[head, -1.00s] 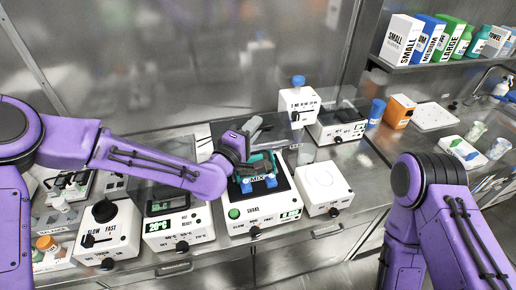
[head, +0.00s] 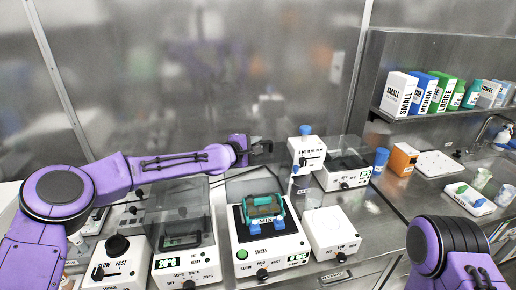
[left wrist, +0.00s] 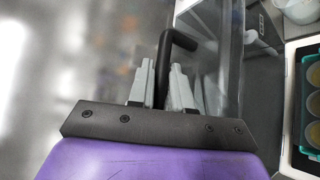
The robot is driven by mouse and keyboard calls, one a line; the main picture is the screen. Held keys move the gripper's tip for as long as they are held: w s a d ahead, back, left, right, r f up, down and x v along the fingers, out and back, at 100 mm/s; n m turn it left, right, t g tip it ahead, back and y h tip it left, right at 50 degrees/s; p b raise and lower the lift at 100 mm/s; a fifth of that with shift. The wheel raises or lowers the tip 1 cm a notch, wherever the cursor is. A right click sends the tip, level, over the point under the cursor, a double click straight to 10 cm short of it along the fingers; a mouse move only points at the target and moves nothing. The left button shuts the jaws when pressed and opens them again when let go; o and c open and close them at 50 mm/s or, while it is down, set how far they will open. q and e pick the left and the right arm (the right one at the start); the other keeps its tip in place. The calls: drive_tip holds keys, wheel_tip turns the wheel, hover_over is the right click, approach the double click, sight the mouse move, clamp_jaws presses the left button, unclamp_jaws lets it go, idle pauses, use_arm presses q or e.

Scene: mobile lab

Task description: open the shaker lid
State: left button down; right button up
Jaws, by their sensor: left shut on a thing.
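The shaker (head: 275,246) is a white box marked SHAKE with a black top. A teal rack (head: 264,206) marked MIX sits on it between blue clamps. My left gripper (head: 262,147) is raised above and behind the rack in the head view. In the left wrist view its grey fingers (left wrist: 164,88) are shut on a black bent handle (left wrist: 166,60). The clear lid (left wrist: 225,60) shows beside the handle, raised off the rack; its outline is faint in the head view. My right gripper is out of view; only its arm shows at the right.
A white device with a blue cap (head: 306,150) stands close to the right of my left gripper. Shelf boxes (head: 420,92) are far right.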

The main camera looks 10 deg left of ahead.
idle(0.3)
use_arm(q)
drive_tip(key=c, duration=1.1)
unclamp_jaws()
drive_tip(key=shift+c, duration=0.2)
drive_tip(key=b+v, duration=0.3)
drive_tip(key=v, duration=0.7)
drive_tip(key=shift+s, duration=0.2)
drive_tip(key=shift+a+f, duration=0.1)
